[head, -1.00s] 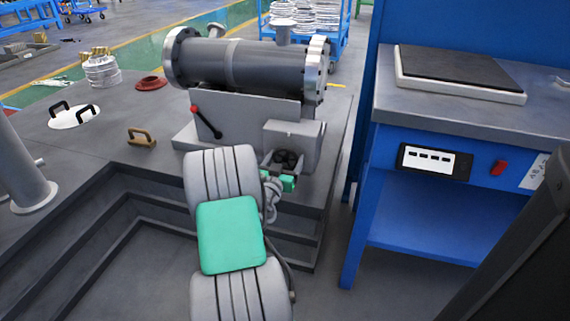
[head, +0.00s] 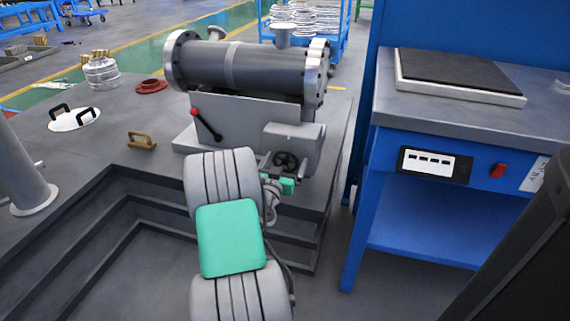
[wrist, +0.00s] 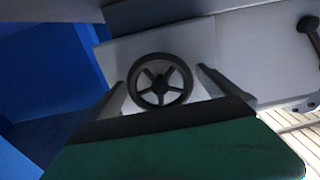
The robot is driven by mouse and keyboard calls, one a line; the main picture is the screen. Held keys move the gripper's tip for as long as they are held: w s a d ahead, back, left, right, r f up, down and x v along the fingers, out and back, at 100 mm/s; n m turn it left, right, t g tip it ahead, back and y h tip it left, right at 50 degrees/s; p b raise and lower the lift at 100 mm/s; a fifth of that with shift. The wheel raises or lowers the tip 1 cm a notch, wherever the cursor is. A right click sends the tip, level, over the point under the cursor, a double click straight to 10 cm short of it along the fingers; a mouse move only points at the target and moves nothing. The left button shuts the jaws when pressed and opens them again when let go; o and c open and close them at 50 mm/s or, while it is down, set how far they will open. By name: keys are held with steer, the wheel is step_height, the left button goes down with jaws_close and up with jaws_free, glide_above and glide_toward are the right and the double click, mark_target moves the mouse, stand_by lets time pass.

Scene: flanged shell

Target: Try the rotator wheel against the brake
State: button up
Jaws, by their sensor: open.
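The rotator wheel (head: 286,161) is a small black spoked handwheel on the front of a grey box under the shell. In the wrist view the wheel (wrist: 160,83) faces me near the middle. My gripper (head: 283,168) is open. In the wrist view its two dark fingers stand either side of the wheel, with visible room at each side; I cannot tell whether they reach around its rim. A black lever with a red knob (head: 207,126), apparently the brake, slants up and left on the stand. Part of the lever (wrist: 309,30) shows at the wrist view's upper right.
The grey flanged shell (head: 245,66) lies on the stand above the wheel. A blue bench (head: 480,115) with a dark-topped pad stands at the right. A brown handle (head: 142,141) and a white lid (head: 74,119) are on the grey platform at left.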

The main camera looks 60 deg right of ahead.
steer(key=shift+a, duration=0.1)
steer(key=shift+s+a+f+b, duration=0.15)
steer(key=shift+a+b, duration=0.7)
steer(key=shift+a, duration=0.25)
steer(key=shift+s+a, duration=0.2)
steer(key=shift+a, duration=0.95)
steer(key=shift+s+a, duration=0.2)
steer(key=shift+a, duration=0.95)
steer(key=shift+r, duration=0.25)
